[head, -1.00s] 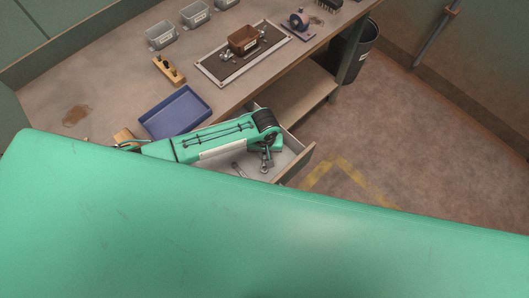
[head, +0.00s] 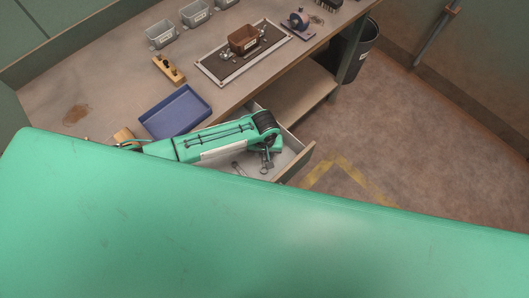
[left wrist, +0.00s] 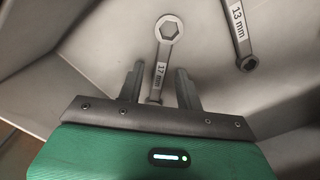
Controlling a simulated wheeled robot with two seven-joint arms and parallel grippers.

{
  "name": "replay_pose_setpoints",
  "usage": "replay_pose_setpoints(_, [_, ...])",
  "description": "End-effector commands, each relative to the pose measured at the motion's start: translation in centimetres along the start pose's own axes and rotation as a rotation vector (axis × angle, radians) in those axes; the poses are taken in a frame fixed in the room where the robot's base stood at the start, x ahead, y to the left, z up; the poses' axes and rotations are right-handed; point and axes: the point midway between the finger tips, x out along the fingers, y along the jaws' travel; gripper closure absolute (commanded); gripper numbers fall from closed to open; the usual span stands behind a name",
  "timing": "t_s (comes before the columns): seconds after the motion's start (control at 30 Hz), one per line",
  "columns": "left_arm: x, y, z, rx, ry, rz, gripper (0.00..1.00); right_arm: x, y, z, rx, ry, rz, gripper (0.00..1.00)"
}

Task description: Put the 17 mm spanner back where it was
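The 17 mm spanner (left wrist: 162,62) lies in the open drawer (head: 296,167), its ring end pointing away from my gripper in the left wrist view. My left gripper (left wrist: 160,85) is open, with one finger on each side of the spanner's shank and a gap on both sides. In the head view my left gripper (head: 267,158) is low over the drawer. The spanner's near end is hidden by the gripper body. The 13 mm spanner (left wrist: 241,35) lies to the right in the left wrist view. My right gripper is not in view.
The drawer sticks out from the bench (head: 110,85). A blue tray (head: 175,112) lies on the bench behind my arm. Floor to the right is clear.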

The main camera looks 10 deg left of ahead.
Motion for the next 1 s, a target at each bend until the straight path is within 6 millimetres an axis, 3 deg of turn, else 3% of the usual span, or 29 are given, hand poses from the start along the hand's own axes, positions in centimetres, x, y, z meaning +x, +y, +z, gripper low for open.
replay_pose_setpoints(0.6, [-10.7,0.1,-0.1,0.0,0.002,0.003,0.64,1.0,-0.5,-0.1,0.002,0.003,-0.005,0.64])
replay_pose_setpoints(1.0, [-11.9,0.0,-0.1,-0.001,0.0,0.0,0.64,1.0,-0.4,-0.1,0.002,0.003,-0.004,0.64])
